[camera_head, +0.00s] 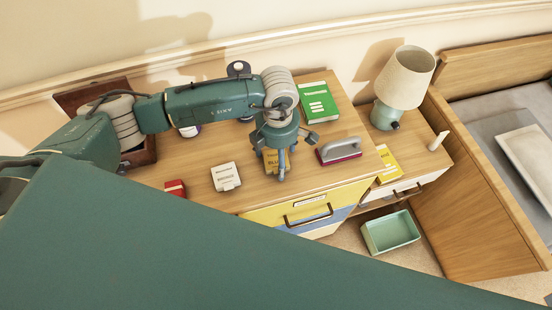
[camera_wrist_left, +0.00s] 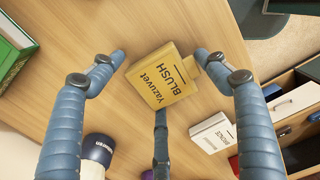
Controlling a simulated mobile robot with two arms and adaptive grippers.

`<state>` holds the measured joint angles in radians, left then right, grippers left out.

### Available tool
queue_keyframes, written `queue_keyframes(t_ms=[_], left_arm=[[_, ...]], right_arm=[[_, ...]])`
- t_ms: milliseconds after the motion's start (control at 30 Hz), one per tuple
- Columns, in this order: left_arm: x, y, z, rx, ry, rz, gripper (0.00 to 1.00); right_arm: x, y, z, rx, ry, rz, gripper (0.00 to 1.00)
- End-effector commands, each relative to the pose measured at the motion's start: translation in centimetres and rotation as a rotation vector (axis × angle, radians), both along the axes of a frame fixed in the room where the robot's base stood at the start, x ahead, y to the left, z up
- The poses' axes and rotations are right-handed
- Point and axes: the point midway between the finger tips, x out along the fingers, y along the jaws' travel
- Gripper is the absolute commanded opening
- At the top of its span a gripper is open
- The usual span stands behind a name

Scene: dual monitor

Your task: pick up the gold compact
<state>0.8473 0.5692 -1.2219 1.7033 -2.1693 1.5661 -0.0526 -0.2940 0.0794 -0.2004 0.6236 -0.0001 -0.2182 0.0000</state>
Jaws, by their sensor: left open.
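The gold compact (camera_wrist_left: 163,78), a flat yellow case lettered "Yazuvet BLUSH", lies on the wooden dresser top. In the head view it shows as a small yellow patch (camera_head: 270,160), partly hidden by my left gripper (camera_head: 281,160). My left gripper points down right over it. In the left wrist view two blue fingers reach along either side of the compact and a third points at its lower edge. The fingers are open, and I see no grip on it. My right gripper is not in view.
A white compact (camera_head: 225,177) and a red box (camera_head: 175,188) lie to the left. A grey-handled tool with a dark red base (camera_head: 339,150) and a green book (camera_head: 318,102) lie to the right. A lamp (camera_head: 403,80) stands farther right. Some bare wood surrounds the compact.

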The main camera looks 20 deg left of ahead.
Motion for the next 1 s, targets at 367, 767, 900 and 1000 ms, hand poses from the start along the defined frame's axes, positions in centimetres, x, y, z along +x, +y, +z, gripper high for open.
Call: queue_keyframes(t_ms=[367,767,900,1000], left_arm=[[0.0,0.0,0.1,-0.001,0.000,0.000,0.20],[0.1,-0.1,1.5,-0.002,-0.002,-0.002,0.20],[0.2,-0.1,3.9,-0.002,-0.007,-0.002,0.20],[0.2,-0.1,6.5,-0.002,-0.009,-0.002,0.20]], right_arm=[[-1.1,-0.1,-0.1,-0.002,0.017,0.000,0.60],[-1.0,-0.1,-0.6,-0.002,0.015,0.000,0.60],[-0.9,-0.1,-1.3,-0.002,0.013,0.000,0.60],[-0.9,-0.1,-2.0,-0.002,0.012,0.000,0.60]])
